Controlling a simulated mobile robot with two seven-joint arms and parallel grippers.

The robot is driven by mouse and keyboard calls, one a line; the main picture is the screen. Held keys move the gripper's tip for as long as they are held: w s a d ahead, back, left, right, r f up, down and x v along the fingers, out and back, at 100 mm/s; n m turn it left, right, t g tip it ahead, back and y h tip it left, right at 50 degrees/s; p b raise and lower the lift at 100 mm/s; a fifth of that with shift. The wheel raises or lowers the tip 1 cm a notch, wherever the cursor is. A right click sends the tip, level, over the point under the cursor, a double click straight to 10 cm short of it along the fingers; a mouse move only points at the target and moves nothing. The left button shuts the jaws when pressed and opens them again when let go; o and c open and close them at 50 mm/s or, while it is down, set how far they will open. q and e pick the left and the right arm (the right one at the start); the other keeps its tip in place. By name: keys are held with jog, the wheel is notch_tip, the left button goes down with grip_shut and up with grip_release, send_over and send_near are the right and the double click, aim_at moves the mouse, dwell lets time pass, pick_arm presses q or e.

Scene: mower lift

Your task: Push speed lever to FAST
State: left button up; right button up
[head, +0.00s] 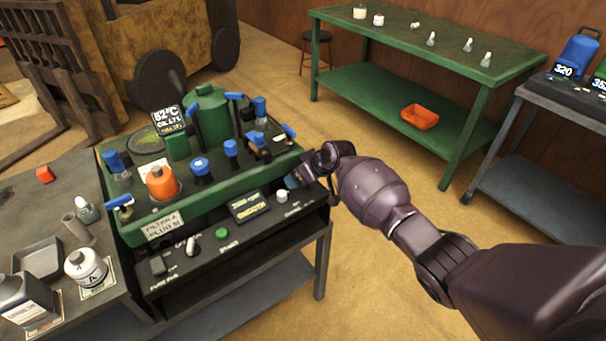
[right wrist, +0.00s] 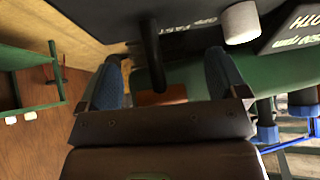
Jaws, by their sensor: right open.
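The speed lever is a dark rod (right wrist: 151,45) in the right wrist view, rising from the black control panel (right wrist: 95,18). Small lettering beside its base seems to include FAST. My right gripper (right wrist: 163,62) is open, with one blue-grey finger on each side of the rod. A gap shows on both sides, so I see no clear contact. In the head view my right gripper (head: 298,176) is at the right end of the panel and hides the lever. My left gripper is not in view.
A white knob (head: 282,196) and a display reading SMOOTH (head: 250,206) are left of my right gripper. The green machine (head: 213,122) with blue-capped parts stands behind the panel. A green table (head: 440,48) is at the back right, with open floor before it.

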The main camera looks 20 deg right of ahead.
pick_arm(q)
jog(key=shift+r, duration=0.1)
pick_arm(e)
jog(key=shift+r, duration=0.15)
jog(key=shift+s+d+r, duration=0.15)
jog(key=shift+r, duration=0.1)
jog(key=p+v, duration=0.2)
jog(key=v, duration=0.2)
jog(key=shift+r, duration=0.25)
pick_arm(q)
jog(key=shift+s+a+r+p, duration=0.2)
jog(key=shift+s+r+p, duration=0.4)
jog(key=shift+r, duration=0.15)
pick_arm(e)
jog(key=v, duration=0.5)
jog(key=shift+s+d, duration=0.1)
jog(key=shift+s, duration=0.3)
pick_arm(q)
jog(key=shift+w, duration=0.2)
